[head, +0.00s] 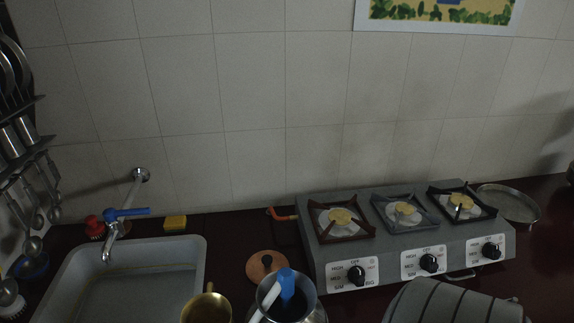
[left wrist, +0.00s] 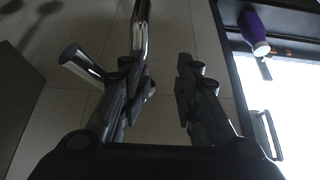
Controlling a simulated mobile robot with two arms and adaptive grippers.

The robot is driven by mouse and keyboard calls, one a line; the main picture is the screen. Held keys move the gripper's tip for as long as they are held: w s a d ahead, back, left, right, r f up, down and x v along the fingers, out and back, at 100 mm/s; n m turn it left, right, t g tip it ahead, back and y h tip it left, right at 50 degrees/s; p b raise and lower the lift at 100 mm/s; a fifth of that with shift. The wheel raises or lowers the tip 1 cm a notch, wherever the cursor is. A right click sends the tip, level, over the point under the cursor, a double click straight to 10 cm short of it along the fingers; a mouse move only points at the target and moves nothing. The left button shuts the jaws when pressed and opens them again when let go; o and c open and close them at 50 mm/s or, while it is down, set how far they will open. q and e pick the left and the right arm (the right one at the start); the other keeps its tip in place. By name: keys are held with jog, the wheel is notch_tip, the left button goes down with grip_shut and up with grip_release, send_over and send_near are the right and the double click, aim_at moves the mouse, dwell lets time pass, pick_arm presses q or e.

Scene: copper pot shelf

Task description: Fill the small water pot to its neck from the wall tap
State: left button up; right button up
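The wall tap (head: 128,205) with a blue lever reaches out from the tiled wall over the left sink; I see no water running from it. A brass-coloured pot (head: 207,308), perhaps the small water pot, is cut off by the bottom edge of the head view. I cannot see its full shape or water level. My left gripper (left wrist: 158,80) shows only in the left wrist view, its two fingers apart with nothing between them. A shiny metal tube (left wrist: 140,28) shows beyond its left finger; I cannot tell what it is. My right gripper is in neither view.
The grey sink (head: 196,252) lies below the tap. A yellow sponge (head: 175,222) and a wooden disc (head: 266,265) lie nearby. A metal vessel (head: 308,303) holds a blue-ended tool. A three-burner stove (head: 400,235) fills the right. A purple object (left wrist: 254,30) shows in the wrist view.

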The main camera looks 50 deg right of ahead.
pick_arm(q)
jog(key=shift+s+a, duration=0.45)
jog(key=shift+a, duration=0.05)
dwell(0.4)
jog(key=shift+s+a, duration=0.45)
jog(key=shift+s, duration=0.1)
jog(key=shift+s+a, duration=0.1)
jog(key=shift+s+a, duration=0.35)
jog(key=shift+s, duration=0.1)
dwell(0.3)
jog(key=shift+s+a, duration=0.45)
jog(key=shift+s, duration=0.1)
